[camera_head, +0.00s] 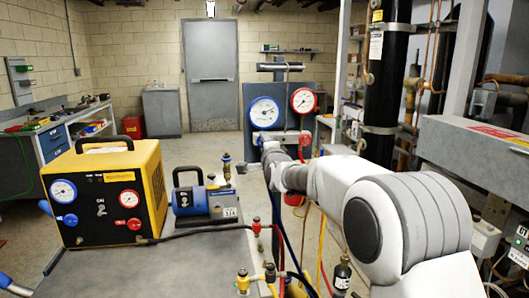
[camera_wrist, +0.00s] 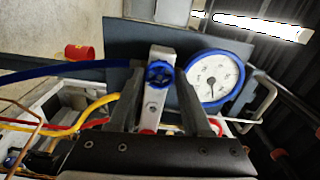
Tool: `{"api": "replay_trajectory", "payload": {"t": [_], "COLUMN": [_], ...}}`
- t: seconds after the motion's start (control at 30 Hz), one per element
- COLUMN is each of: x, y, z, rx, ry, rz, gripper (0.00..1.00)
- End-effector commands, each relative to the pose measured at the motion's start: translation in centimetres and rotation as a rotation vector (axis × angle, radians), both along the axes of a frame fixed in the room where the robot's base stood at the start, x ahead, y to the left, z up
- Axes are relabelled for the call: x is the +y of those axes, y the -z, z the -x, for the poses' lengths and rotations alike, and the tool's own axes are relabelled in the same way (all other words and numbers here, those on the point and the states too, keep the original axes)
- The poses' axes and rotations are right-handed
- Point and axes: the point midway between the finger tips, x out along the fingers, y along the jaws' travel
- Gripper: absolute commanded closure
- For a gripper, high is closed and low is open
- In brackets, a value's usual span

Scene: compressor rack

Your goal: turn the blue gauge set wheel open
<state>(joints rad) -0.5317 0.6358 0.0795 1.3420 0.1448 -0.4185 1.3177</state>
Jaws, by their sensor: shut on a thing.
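The gauge set stands at the back centre of the head view, with a blue-rimmed gauge (camera_head: 265,112) and a red-rimmed gauge (camera_head: 303,100) on a dark panel. In the wrist view the blue gauge (camera_wrist: 214,78) is right of my fingers. The blue wheel (camera_wrist: 160,74) sits on the grey manifold body, between my fingertips. My gripper (camera_wrist: 160,80) is shut on this wheel, one finger on each side.
A yellow machine (camera_head: 105,190) and a small blue pump (camera_head: 205,198) stand on the grey surface at the left front. Blue, yellow and red hoses hang below the gauge set. Black cylinders and pipes stand at the right. A red cylinder (camera_wrist: 79,52) shows in the wrist view.

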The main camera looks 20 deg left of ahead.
Motion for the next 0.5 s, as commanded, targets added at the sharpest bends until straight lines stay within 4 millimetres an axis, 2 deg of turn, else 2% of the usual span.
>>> {"api": "replay_trajectory", "payload": {"t": [0.5], "x": [0.08], "y": [0.16], "z": [0.06], "rx": [-0.256], "ry": [0.002], "rz": [0.418], "gripper": [1.00]}}
